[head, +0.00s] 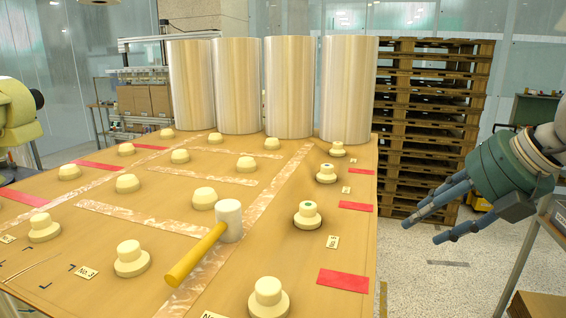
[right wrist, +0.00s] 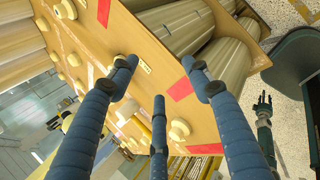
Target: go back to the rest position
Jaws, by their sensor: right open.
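In the head view my right gripper (head: 440,217) is open and empty, held in the air to the right of the table, clear of its edge. Its blue-grey fingers also show spread apart in the right wrist view (right wrist: 158,85), with nothing between them. A small dark hand on a green arm, seemingly my left gripper (right wrist: 263,105), shows at the right of that view. It is too small to tell whether it is open or shut. The head view does not show it.
The wooden table (head: 345,262) carries several cream stepped knobs, red marks and a mallet (head: 228,220) with a yellow handle. Tall pale cylinders (head: 290,85) stand at its back. Stacked pallets (head: 430,135) stand behind. Speckled floor (head: 415,270) lies open beside the table.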

